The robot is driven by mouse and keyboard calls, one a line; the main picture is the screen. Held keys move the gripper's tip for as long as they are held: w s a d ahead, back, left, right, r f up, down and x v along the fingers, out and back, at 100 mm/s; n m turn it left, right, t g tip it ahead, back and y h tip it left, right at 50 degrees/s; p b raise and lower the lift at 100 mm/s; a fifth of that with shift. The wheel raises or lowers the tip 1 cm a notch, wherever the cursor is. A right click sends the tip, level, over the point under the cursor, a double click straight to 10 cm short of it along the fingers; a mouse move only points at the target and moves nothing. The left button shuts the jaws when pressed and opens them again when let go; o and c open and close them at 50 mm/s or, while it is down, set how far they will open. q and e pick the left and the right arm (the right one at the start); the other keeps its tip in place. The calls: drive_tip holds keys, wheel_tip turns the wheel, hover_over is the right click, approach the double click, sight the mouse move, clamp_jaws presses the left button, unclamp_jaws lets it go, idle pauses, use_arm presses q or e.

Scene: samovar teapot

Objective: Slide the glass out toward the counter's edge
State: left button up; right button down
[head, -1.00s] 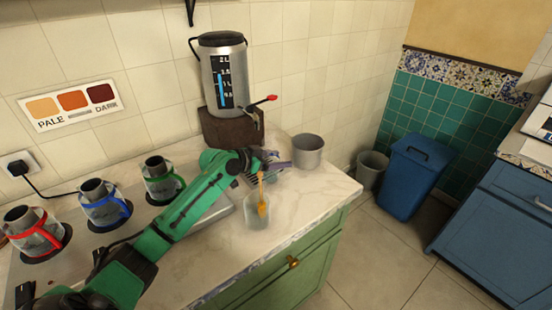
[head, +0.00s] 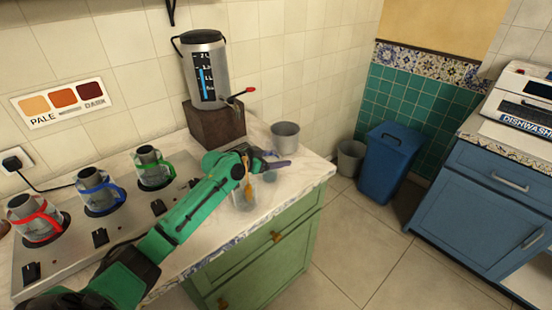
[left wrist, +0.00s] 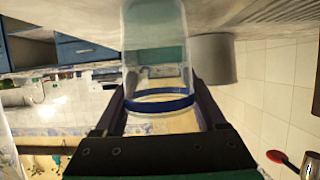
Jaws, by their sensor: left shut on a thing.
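My left gripper (head: 275,164) reaches over the counter between the samovar and the counter's right end. In the left wrist view, its two fingers (left wrist: 160,98) are shut on a clear glass (left wrist: 155,45) with a blue band near one end. In the head view, only a small bluish part of this glass (head: 270,175) shows below the fingers. I cannot tell whether its base touches the counter. A second clear glass (head: 244,199) with an orange spoon (head: 249,186) stands nearer the front, partly behind my arm. The pale marble counter (head: 309,180) ends at the right. My right gripper is not in view.
A samovar (head: 207,80) with a red-tipped tap stands on a brown block (head: 214,124). A grey metal pot (head: 285,137) stands close behind my gripper. Several coloured-handled pots sit on the stove plate at left. A blue bin (head: 390,165) stands on the floor at right.

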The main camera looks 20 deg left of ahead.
use_arm(q)
drive_tip(key=o, duration=1.4)
drive_tip(key=shift+a, duration=0.1)
wheel_tip(320, 180, up, 20)
drive_tip(key=b, duration=0.1)
